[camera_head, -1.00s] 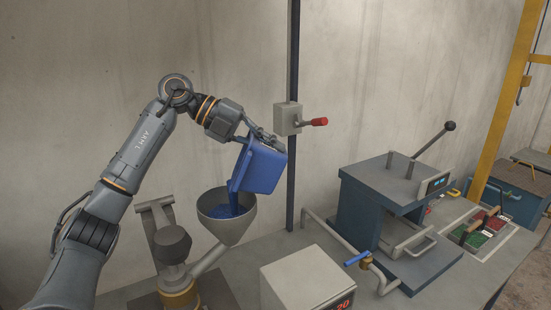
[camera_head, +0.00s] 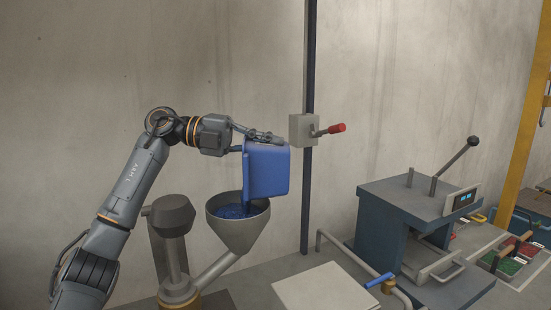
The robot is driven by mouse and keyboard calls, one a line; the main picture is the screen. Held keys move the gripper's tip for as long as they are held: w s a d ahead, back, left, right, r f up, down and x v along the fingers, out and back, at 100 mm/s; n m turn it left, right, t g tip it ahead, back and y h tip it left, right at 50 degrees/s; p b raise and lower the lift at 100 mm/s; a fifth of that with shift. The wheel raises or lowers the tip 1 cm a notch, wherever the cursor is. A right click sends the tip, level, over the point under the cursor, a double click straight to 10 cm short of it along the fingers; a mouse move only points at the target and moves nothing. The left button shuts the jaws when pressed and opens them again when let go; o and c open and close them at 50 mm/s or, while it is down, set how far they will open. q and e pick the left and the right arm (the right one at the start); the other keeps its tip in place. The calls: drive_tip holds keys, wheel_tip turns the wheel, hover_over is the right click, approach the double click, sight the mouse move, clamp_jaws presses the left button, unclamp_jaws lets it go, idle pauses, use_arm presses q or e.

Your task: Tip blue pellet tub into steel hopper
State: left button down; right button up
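The blue pellet tub (camera_head: 268,172) hangs tipped over the steel hopper (camera_head: 236,234), its open side facing left and down. Its lower left edge is close above the hopper's right rim. My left gripper (camera_head: 262,136) is shut on the tub's upper edge; the fingertips are partly hidden by the tub. My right gripper is not in view.
A dark post (camera_head: 309,80) with a grey box and red-handled lever (camera_head: 336,128) stands right of the tub. A blue-grey press (camera_head: 405,215) and a white-topped box (camera_head: 325,288) stand on the bench. Trays of red and green pellets (camera_head: 508,265) lie far right.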

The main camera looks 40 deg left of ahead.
sight(250, 140)
use_arm(q)
drive_tip(key=shift+s+a+t+h+b, duration=0.75)
drive_tip(key=shift+a+h+b, duration=0.35)
drive_tip(key=shift+b, duration=1.3)
drive_tip(key=shift+s+a+r+h+b, duration=0.3)
drive_tip(key=shift+a+r+h+b, duration=0.1)
drive_tip(key=shift+h+b, duration=0.3)
drive_tip(key=shift+t, duration=0.25)
